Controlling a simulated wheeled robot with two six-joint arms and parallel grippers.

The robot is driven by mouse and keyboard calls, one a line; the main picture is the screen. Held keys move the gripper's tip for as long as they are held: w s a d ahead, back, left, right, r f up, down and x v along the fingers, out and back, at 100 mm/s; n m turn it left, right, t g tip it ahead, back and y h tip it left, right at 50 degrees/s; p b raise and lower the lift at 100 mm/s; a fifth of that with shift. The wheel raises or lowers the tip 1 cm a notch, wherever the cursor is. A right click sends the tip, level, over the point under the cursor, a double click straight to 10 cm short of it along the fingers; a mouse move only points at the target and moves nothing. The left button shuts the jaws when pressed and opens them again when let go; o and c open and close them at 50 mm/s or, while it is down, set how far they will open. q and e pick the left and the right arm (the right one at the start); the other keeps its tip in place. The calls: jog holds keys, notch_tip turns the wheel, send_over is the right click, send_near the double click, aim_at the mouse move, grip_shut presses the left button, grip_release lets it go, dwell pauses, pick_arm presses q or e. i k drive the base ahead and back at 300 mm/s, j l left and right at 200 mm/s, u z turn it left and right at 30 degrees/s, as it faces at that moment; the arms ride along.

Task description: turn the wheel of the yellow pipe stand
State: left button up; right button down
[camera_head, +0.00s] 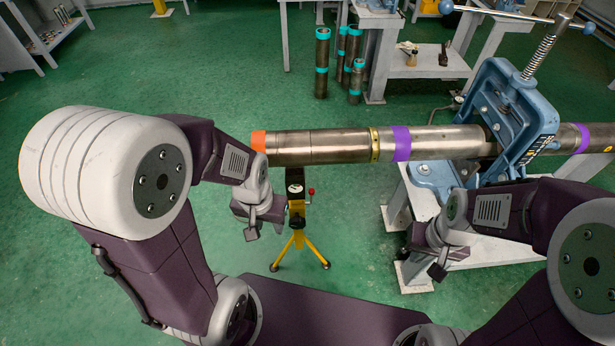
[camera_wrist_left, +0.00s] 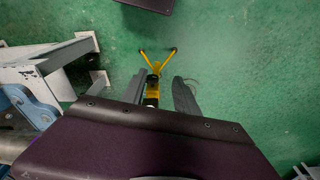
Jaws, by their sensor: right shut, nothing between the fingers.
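The yellow pipe stand (camera_head: 298,240) stands on the green floor under the left end of the long pipe (camera_head: 340,146), on splayed yellow legs. Its dark head has a small red-tipped lever (camera_head: 311,191) on the right side. I cannot clearly make out its wheel. My left gripper (camera_head: 268,220) is just left of the stand's upper part. In the left wrist view the fingers of the left gripper (camera_wrist_left: 160,80) are apart, with the yellow stand (camera_wrist_left: 153,82) seen between them; contact cannot be told. My right gripper (camera_head: 438,262) is shut and empty, right of the stand.
A blue vise (camera_head: 515,110) holds the pipe on a white bench (camera_head: 425,205) at the right. Several upright pipes (camera_head: 322,62) stand on the floor behind, beside a white table (camera_head: 425,68). Floor around the stand's legs is clear.

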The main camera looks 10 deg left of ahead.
aim_at(297, 222)
jog(key=i+l+u, duration=0.1)
jog(key=l+u, duration=0.15)
jog(key=u, duration=0.15)
jog(key=i+l+u, duration=0.1)
jog(key=l+u, duration=0.5)
jog(key=u, duration=0.15)
